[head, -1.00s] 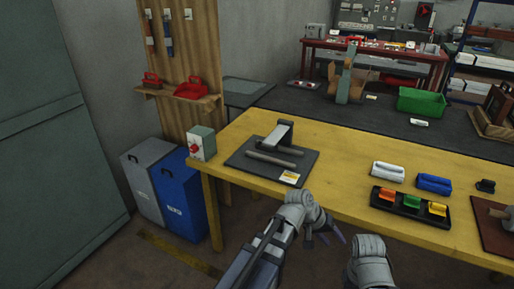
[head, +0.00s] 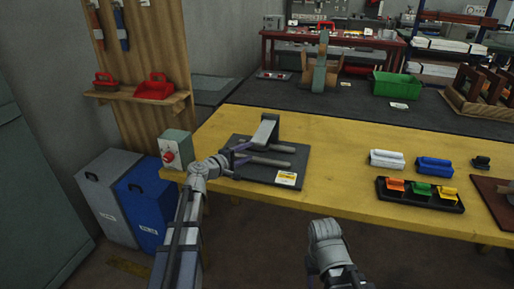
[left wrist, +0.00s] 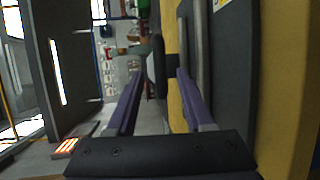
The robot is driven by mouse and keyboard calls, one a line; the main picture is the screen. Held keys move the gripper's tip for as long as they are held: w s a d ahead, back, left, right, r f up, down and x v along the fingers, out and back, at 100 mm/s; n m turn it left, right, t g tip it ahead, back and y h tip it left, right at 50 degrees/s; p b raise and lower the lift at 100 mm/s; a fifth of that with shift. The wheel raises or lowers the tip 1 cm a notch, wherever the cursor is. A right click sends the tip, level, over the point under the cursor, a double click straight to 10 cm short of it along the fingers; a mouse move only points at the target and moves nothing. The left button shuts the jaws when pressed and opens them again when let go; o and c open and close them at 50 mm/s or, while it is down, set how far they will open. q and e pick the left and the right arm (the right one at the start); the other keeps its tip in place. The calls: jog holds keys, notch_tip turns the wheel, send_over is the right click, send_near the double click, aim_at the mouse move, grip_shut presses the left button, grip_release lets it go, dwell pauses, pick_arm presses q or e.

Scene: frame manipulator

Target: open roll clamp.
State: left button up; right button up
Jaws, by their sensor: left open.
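The roll clamp (head: 290,174) sits on the left part of the yellow table. It has a dark base plate, two grey bars lying across it and a raised grey arm (head: 264,133) at its back. My left gripper (head: 236,159) is open at the plate's left edge, its fingers pointing toward the bars and the foot of the raised arm. In the left wrist view, its two purple fingers (left wrist: 158,98) are spread. A dark bar-like part (left wrist: 157,66) shows between and beyond them; no grip on it is visible. My right gripper's fingers do not show.
A grey box with a red knob (head: 177,148) stands at the table's left corner, close to my left wrist. A black tray with coloured-handled pieces (head: 419,194) and white and blue blocks are at the right. The yellow table (head: 335,185) is bare between.

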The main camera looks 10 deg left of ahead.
pick_arm(q)
jog(key=b+x, duration=0.1)
jog(key=x, duration=0.6)
jog(key=shift+w, duration=0.25)
jog(key=shift+d+f, duration=0.1)
jog(key=shift+d, duration=0.05)
jog(key=shift+s, duration=0.1)
grip_shut()
jog(key=shift+s+d, duration=0.1)
jog(key=shift+s, duration=0.1)
dwell(0.7)
